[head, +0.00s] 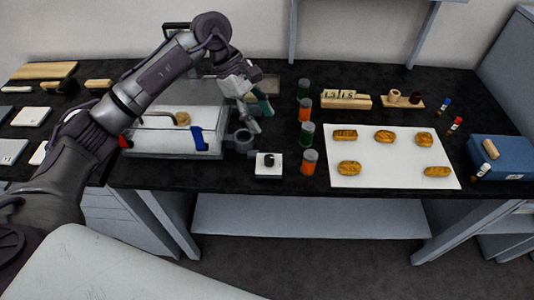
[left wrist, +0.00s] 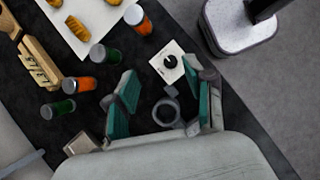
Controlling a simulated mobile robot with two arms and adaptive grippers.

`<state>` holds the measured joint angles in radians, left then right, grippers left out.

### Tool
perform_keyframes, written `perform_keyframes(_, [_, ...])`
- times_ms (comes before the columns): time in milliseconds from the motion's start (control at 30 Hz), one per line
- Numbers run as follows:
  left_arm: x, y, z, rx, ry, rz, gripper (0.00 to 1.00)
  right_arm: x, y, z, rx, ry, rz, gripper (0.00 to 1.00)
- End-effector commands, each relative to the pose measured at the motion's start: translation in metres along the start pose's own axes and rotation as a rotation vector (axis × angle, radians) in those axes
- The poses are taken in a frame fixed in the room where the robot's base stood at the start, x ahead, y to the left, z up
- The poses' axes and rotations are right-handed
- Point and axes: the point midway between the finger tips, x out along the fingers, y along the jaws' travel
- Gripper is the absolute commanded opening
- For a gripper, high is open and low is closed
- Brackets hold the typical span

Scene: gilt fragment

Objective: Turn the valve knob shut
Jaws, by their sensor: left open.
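The valve knob (head: 268,160) is a small black dial on a square white base (head: 275,173), near the front edge of the black worktop. In the left wrist view the knob (left wrist: 170,62) lies just beyond the fingertips, with its base lying flat and small marks beside the dial. My left gripper (head: 258,118) is open and empty, above and behind the knob in the head view. Its teal-padded fingers (left wrist: 163,82) are spread apart and do not touch the knob. My right gripper is not in view.
A grey round holder (head: 243,141) stands left of the knob; it shows between my fingers in the wrist view (left wrist: 166,112). Several orange- and green-bodied jars (head: 310,162) stand close on the right. Beyond them lies a white board (head: 380,177) with several golden pieces.

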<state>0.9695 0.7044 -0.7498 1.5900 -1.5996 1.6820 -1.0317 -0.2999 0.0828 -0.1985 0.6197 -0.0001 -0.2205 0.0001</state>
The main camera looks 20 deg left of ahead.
Motion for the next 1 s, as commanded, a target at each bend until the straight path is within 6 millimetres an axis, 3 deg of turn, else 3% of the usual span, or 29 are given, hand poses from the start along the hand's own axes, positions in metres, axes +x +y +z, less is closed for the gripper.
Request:
perform_keyframes(100, [-0.014, -0.003, -0.021, 0.004, 0.095, -0.030, 0.54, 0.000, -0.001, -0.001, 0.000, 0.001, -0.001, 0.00])
perform_keyframes(267, [-0.006, -0.005, -0.026, 0.005, 0.113, -0.043, 0.54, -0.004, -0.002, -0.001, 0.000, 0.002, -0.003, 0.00])
perform_keyframes(700, [0.081, -0.009, -0.033, 0.003, 0.107, -0.043, 0.54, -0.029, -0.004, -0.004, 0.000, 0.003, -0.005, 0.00])
perform_keyframes(1000, [0.117, -0.009, -0.038, 0.004, 0.107, -0.039, 0.54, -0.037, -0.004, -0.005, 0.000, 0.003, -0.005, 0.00])
